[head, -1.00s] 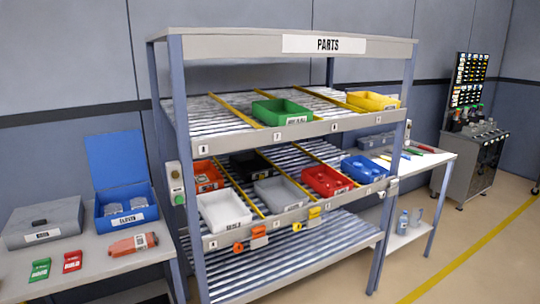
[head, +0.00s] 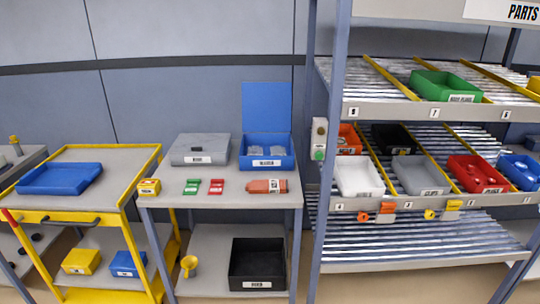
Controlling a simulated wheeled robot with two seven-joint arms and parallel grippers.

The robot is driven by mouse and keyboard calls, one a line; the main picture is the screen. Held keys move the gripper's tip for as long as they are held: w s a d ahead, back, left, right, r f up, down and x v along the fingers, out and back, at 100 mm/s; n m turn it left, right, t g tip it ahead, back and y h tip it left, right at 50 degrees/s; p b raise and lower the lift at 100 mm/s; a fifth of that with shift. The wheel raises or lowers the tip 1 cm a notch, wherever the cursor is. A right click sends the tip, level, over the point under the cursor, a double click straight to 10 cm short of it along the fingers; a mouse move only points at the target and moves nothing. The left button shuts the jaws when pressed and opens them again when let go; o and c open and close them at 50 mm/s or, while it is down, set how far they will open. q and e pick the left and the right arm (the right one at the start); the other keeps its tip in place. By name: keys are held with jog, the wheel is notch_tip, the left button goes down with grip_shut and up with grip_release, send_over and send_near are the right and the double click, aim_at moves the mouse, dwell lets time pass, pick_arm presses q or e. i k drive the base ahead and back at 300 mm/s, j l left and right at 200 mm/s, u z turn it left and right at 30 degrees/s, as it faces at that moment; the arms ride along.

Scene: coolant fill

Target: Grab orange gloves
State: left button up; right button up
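The orange gloves are most likely the flat orange-red item (head: 266,186) with a white label, lying near the front right of the grey table (head: 220,199). Directly behind it stands an open blue box (head: 266,160) with its lid raised, holding pale grey items; its label looks like "GLOVES" but is small. Neither of my grippers shows in the head view.
A closed grey case (head: 200,150), green (head: 192,187) and red (head: 217,187) cards and a small yellow box (head: 149,187) share the table. A parts rack (head: 332,150) stands close on the right, a yellow cart (head: 100,190) on the left. A black bin (head: 258,264) sits below.

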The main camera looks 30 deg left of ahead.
aim_at(272, 186)
jog(key=i+j+u, duration=0.15)
jog(key=u, duration=0.2)
jog(key=i+u, duration=0.7)
